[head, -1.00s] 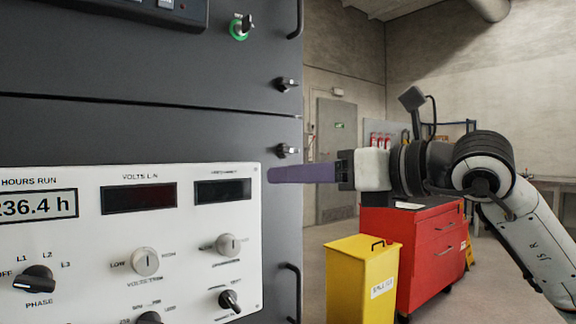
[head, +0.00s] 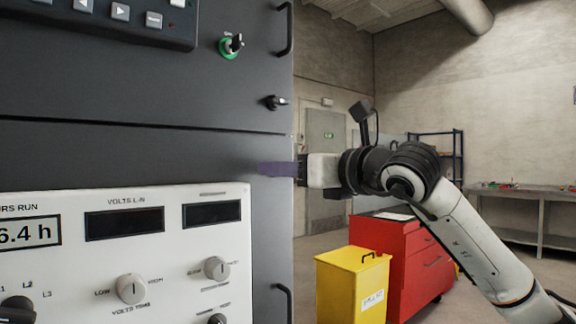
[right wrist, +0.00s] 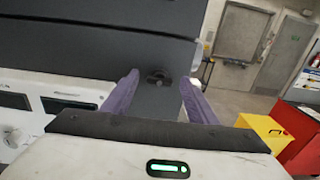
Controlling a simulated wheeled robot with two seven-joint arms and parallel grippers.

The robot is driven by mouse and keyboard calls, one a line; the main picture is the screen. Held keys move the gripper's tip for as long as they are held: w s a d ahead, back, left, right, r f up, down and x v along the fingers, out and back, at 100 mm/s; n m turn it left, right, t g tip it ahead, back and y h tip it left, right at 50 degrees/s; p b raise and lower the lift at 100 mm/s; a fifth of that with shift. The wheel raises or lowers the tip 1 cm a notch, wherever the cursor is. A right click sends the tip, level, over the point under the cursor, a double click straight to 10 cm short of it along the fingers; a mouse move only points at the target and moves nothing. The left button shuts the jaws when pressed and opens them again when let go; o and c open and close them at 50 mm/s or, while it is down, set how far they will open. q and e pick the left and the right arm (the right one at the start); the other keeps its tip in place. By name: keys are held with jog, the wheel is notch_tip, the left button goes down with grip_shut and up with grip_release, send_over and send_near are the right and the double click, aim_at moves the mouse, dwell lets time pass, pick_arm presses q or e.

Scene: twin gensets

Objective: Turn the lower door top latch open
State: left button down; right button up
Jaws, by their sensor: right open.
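The lower door (head: 150,155) of the dark cabinet lies below a horizontal seam. Its top latch (right wrist: 158,76), a small dark knob, shows in the right wrist view between my purple fingers. In the head view that latch is hidden behind the fingers. My right gripper (head: 268,168) reaches in from the right at the cabinet's right edge. In the right wrist view the gripper (right wrist: 158,84) is open, one finger on each side of the latch. I cannot tell whether the fingers touch it. My left gripper is not in view.
Another latch (head: 276,102) and a green-ringed key switch (head: 231,44) sit on the upper door. A white meter panel (head: 75,205) and a black handle (head: 284,300) are on the lower door. A yellow bin (head: 340,285) and a red cabinet (head: 420,265) stand right of the cabinet.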

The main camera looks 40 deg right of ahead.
jog(key=shift+c, duration=0.4)
jog(key=c, duration=1)
jog(key=shift+n, duration=0.4)
jog(key=shift+a+f+n+p, duration=0.15)
jog(key=shift+n+p, duration=0.35)
jog(key=shift+n, duration=3.8)
jog(key=shift+a+f+n+p, duration=0.15)
jog(key=shift+n+p, duration=0.35)
jog(key=shift+n, duration=3.8)
jog(key=o, duration=1.1)
jog(key=shift+r, duration=0.1)
